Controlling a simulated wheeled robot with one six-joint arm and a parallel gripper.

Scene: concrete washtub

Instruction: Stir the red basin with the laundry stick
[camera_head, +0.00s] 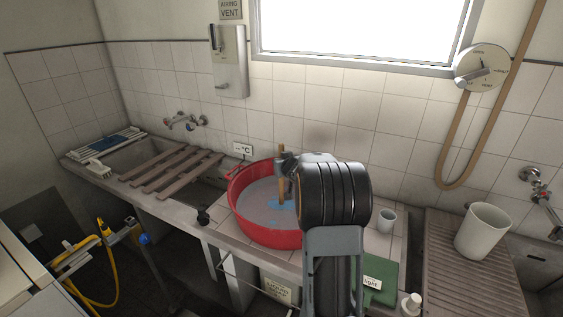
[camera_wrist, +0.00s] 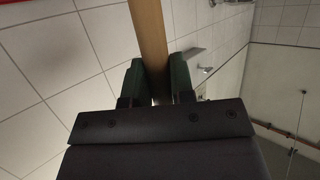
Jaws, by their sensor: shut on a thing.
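The red basin (camera_head: 270,237) stands on the tiled counter below the window, with greyish water and a bluish patch in it. My gripper (camera_head: 286,168) is above the basin and shut on the wooden laundry stick (camera_head: 281,190). The stick is close to upright, and its lower part reaches down into the basin at the water. My forearm hides the basin's right side. In the wrist view the stick (camera_wrist: 150,40) passes between the two green-padded fingers of my gripper (camera_wrist: 156,85). Its lower end is not clearly visible.
A wooden slatted rack (camera_head: 170,172) lies over the left sink. A small grey cup (camera_head: 387,220) stands right of my arm, with a green box (camera_head: 381,281) in front. A white tub (camera_head: 483,232) stands on the ribbed drainboard (camera_head: 455,270). A dark knob (camera_head: 203,217) is left of the basin.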

